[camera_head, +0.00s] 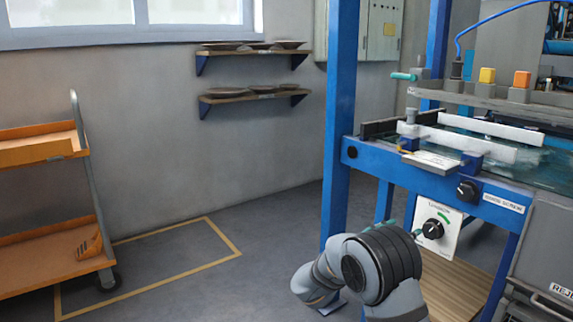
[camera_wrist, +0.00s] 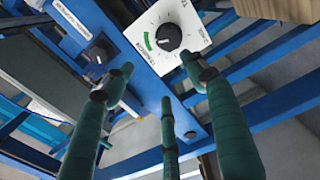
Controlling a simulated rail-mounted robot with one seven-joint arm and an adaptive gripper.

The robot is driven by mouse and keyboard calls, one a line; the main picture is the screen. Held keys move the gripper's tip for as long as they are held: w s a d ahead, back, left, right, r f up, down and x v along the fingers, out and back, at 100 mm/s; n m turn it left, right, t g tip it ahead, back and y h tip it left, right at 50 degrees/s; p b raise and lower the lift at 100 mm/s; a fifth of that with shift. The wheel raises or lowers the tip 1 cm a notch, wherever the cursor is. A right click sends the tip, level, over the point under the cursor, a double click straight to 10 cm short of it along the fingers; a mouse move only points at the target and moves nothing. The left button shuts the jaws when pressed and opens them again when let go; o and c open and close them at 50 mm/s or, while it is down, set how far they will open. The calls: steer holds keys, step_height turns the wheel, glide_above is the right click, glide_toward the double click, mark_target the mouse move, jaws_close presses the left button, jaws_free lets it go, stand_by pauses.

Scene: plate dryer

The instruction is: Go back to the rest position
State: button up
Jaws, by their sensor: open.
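My gripper (camera_wrist: 158,76) has green fingers, spread apart and empty in the wrist view. Beyond the fingertips is a white panel with a black knob (camera_wrist: 169,37) and a green arc on its scale. In the head view the same knob (camera_head: 433,229) sits on a white plate hanging below the blue frame of the machine. My grey arm rises from the bottom of the head view, and small green fingertips (camera_head: 418,232) show just left of the knob. Whether they touch the panel is hard to tell. Most of the gripper is hidden behind the wrist.
A second black knob (camera_head: 468,191) is on the blue machine frame (camera_head: 400,172). A blue post (camera_head: 340,120) stands left of the machine. An orange cart (camera_head: 45,255) is at far left. Wall shelves (camera_head: 255,94) hold plates. The floor between cart and machine is clear.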

mark_target(427, 231)
steer(key=w+d+f, duration=0.1)
steer(key=d, duration=0.1)
steer(key=w+d+f+b, duration=0.1)
steer(key=w+d, duration=0.1)
steer(key=d, duration=0.1)
steer(key=w+d+f+b, duration=0.1)
steer(key=w+d, duration=0.1)
steer(key=shift+d+f, duration=0.1)
steer(key=shift+d, duration=0.3)
steer(key=shift+a, duration=0.1)
